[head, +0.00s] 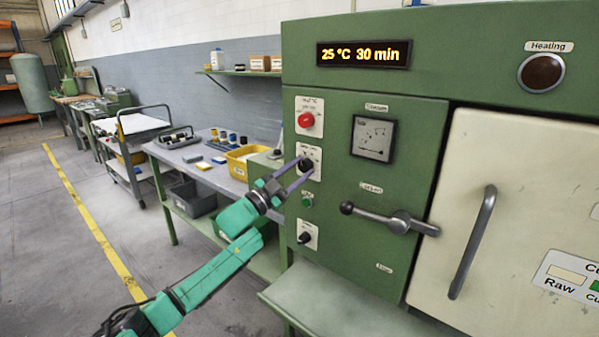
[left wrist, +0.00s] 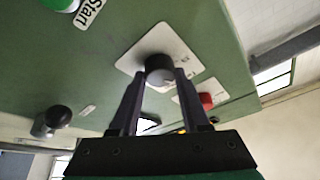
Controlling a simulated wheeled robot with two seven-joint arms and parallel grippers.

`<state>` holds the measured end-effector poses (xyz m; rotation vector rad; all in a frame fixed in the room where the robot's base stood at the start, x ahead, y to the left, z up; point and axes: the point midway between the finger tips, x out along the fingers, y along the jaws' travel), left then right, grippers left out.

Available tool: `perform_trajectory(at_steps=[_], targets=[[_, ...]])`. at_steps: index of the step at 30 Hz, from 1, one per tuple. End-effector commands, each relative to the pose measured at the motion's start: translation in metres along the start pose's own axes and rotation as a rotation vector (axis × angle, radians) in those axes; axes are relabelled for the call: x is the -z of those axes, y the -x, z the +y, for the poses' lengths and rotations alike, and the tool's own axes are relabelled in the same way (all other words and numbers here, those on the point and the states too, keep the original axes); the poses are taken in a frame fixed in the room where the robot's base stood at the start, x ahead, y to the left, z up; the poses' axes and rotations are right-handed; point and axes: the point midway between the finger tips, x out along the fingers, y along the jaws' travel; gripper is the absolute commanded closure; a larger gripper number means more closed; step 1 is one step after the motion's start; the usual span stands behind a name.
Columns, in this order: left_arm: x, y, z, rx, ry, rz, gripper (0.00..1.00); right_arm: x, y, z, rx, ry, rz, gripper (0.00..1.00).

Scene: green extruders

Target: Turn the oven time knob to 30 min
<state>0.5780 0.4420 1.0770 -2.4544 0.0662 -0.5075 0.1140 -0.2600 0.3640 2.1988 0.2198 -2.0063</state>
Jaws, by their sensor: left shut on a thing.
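The green oven (head: 408,100) stands at the right, and its display (head: 363,54) reads 25 °C 30 min. The black time knob (head: 305,164) sits on a white plate below the red knob (head: 306,120). My left gripper (head: 302,168) is shut on the time knob, its two fingers on either side of it. In the left wrist view the knob (left wrist: 158,68) shows between the fingertips of the left gripper (left wrist: 160,76). The knob's pointer mark is too small to read. My right gripper is in neither view.
A green start button (head: 307,200) and another black knob (head: 305,238) are below. A lever handle (head: 390,217) and the oven door handle (head: 472,243) stick out to the right. A workbench (head: 185,165) with a yellow bin (head: 240,165) stands behind my left arm.

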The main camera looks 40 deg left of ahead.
Motion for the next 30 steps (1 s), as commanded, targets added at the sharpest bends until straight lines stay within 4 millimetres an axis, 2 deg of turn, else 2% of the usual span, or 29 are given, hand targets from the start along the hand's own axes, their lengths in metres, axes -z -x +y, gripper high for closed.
perform_trajectory(at_steps=[9,10,11,12,23,26,30], targets=[[-0.001,0.000,0.001,-0.002,-0.001,-0.002,1.00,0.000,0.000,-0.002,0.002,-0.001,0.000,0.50],[-0.001,0.000,0.001,-0.002,-0.001,-0.002,0.43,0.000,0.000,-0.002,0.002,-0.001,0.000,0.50],[-0.001,0.000,0.001,-0.002,-0.001,-0.002,0.31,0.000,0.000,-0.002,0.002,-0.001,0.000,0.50],[-0.001,0.000,0.001,-0.001,-0.001,-0.002,0.24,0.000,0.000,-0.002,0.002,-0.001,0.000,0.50],[-0.001,0.003,0.001,-0.001,0.000,-0.002,0.24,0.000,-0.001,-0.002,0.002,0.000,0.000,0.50],[-0.002,0.011,0.002,-0.001,0.001,-0.002,0.24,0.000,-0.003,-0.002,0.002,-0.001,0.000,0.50],[-0.004,0.034,0.003,-0.003,0.000,-0.006,0.24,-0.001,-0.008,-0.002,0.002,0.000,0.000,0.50]])
